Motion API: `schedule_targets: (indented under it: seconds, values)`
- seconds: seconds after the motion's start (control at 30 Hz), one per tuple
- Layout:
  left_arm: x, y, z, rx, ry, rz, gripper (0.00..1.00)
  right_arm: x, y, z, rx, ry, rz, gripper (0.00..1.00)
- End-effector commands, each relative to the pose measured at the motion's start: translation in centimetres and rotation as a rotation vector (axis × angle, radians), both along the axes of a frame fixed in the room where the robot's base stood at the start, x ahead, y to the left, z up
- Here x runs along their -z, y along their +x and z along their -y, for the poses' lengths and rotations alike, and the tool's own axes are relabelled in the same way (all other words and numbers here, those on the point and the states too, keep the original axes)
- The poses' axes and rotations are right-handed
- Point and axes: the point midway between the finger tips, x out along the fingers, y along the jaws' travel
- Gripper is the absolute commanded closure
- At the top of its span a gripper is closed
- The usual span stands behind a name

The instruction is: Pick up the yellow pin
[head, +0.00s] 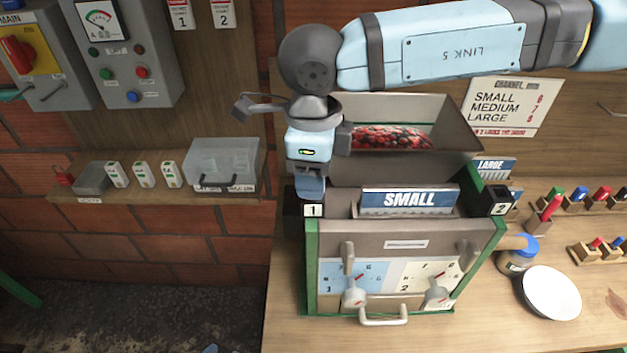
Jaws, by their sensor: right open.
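I cannot make out a yellow pin in the head view. Coloured pins in wooden holders sit on the bench at the right, among them a green pin (556,193), a blue pin (579,193) and a red pin (551,207). My right gripper (310,190) points down over the left back of the machine, just above the black block marked 1 (313,210). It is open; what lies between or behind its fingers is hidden. My left gripper is not in view.
The machine (388,240) has a SMALL sign (409,200), levers and a front handle, with a hopper of red berries (390,138) behind. A jar (515,262) and a white bowl (551,293) stand right. A wall shelf (150,190) holds a clear box (223,163).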

Motion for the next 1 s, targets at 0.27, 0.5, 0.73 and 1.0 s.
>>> schedule_targets:
  seconds: [0.27, 0.5, 0.73, 1.0]
  values:
    - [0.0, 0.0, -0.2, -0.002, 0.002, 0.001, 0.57, 0.5, 0.0, 0.0, 0.000, 0.002, 0.000, 0.53]
    - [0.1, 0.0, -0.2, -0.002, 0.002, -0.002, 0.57, 0.4, 0.0, 0.0, 0.000, 0.001, 0.001, 1.00]
    - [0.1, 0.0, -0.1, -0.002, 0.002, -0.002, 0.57, 0.4, 0.0, 0.0, 0.000, 0.002, 0.001, 1.00]
    - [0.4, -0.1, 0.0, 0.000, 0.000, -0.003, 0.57, -0.8, 0.1, 0.0, 0.002, 0.001, 0.003, 1.00]
